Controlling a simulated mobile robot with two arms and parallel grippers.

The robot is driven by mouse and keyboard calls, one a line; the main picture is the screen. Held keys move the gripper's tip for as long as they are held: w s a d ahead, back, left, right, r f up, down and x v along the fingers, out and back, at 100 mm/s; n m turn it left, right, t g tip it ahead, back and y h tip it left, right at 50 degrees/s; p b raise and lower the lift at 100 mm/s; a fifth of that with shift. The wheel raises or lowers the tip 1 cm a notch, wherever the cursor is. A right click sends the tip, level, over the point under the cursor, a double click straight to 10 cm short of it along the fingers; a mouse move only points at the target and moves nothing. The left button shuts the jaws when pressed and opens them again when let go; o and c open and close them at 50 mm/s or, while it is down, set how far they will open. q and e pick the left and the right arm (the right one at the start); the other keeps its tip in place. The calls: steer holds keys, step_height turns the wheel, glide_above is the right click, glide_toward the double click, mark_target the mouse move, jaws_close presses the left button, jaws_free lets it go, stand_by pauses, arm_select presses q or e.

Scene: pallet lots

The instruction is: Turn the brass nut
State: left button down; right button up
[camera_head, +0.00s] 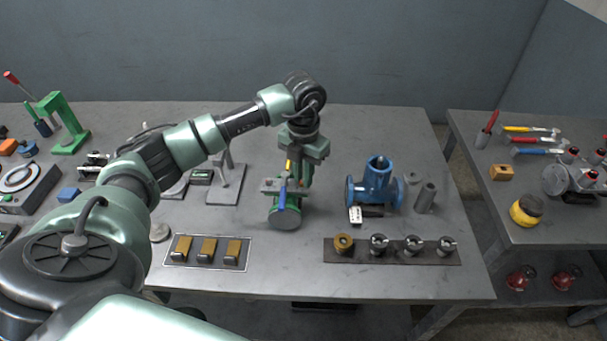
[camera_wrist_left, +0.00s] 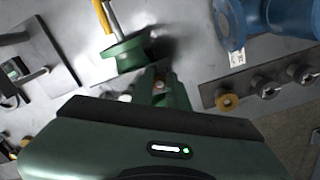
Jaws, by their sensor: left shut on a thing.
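A green valve (camera_head: 285,217) with a blue lever (camera_head: 282,195) and a yellow part (camera_head: 289,166) stands mid-table. My left gripper (camera_head: 302,181) points down right beside its upper part. In the left wrist view, its two fingers (camera_wrist_left: 160,84) are shut on a small brownish piece, which looks like the brass nut (camera_wrist_left: 159,87); the fingers hide most of it. The green flange (camera_wrist_left: 124,56) shows just past the fingertips. In the head view the arm and valve hide the held piece. My right gripper is out of view.
A blue valve body (camera_head: 377,186) stands to the right. A dark strip (camera_head: 400,257) in front carries a brass ring (camera_head: 343,243) and several metal fittings. A tray (camera_head: 243,260) with several brass-coloured blocks lies front left. A grey stand (camera_head: 226,190) is left of the green valve.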

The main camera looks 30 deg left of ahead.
arm_select(q)
steer(key=shift+f+m+b, duration=0.1)
steer(key=shift+m+b, duration=1.05)
steer(key=shift+m, duration=0.05)
steer(key=m+b, duration=0.2)
steer(key=shift+m, duration=0.4)
steer(key=m+b, duration=0.2)
steer(key=m, duration=0.2)
steer(key=shift+d, duration=0.1)
steer(key=shift+m+b, duration=0.8)
steer(key=shift+m, duration=0.7)
steer(key=shift+r, duration=0.2)
steer(key=c, duration=1.4)
jaws_free()
steer(key=shift+s+d, duration=0.1)
